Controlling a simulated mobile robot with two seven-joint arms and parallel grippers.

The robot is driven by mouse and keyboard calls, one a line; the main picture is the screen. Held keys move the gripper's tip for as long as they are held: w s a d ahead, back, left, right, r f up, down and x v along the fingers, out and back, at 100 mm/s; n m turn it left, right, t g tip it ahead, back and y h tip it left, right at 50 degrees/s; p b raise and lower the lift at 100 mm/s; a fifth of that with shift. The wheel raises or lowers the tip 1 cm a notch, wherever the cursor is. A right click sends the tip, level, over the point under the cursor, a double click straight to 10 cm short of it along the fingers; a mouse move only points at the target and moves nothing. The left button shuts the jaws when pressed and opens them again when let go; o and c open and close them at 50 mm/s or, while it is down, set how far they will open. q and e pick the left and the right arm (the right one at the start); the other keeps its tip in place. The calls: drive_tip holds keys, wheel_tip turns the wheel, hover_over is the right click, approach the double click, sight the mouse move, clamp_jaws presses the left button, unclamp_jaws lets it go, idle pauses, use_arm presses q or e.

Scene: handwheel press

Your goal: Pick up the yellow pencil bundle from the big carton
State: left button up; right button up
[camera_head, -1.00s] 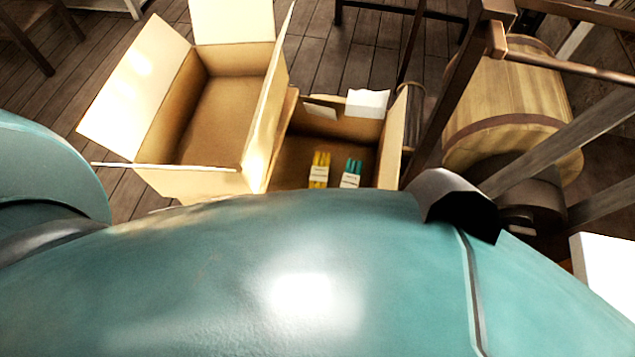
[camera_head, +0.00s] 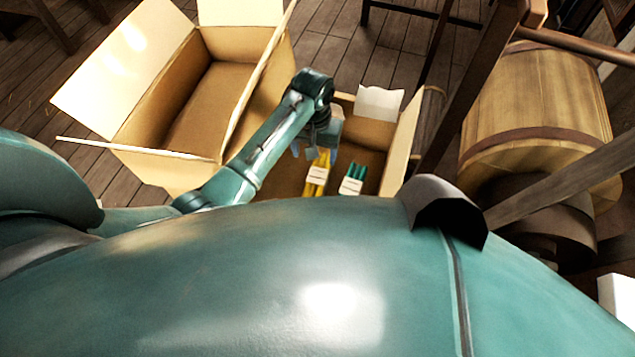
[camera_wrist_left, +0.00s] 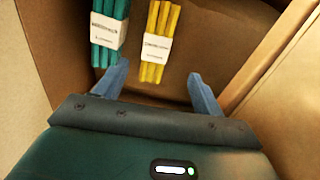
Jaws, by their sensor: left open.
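The yellow pencil bundle (camera_head: 317,178) with a white label lies in the right-hand carton (camera_head: 398,150). The left wrist view shows the bundle (camera_wrist_left: 155,47) just beyond my fingertips, roughly between their lines. My left gripper (camera_head: 317,151) is open and empty, reaching into this carton above the bundle. Its two blue-grey fingers (camera_wrist_left: 157,73) stand apart in the wrist view, and no contact with the bundle shows. A teal pencil bundle (camera_head: 353,178), also with a white label, lies beside the yellow one; it also shows in the wrist view (camera_wrist_left: 109,30). My right gripper is out of view.
A larger-looking open carton (camera_head: 130,140) with raised flaps stands on the left and looks empty where visible. A white paper piece (camera_head: 379,102) sits at the right-hand carton's back wall. A wooden barrel-like drum (camera_head: 535,105) and dark beams stand on the right.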

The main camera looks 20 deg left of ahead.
use_arm(q)
wheel_tip(320, 180, down, 6)
drive_tip(key=shift+f+b, duration=0.15)
drive_tip(key=shift+b, duration=0.55)
drive_tip(key=shift+f, duration=0.6)
drive_tip(key=f, duration=0.1)
drive_tip(key=f+b, duration=0.1)
drive_tip(key=f, duration=0.2)
drive_tip(key=shift+w+d+f+b, duration=0.15)
drive_tip(key=shift+d+f+b, duration=0.05)
drive_tip(key=shift+d+b, duration=0.2)
drive_tip(key=shift+f, duration=0.35)
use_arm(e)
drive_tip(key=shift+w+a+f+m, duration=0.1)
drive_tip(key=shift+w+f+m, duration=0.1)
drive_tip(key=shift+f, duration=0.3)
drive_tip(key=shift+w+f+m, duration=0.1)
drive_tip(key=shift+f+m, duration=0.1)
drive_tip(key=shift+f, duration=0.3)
use_arm(q)
drive_tip(key=c, duration=1.2)
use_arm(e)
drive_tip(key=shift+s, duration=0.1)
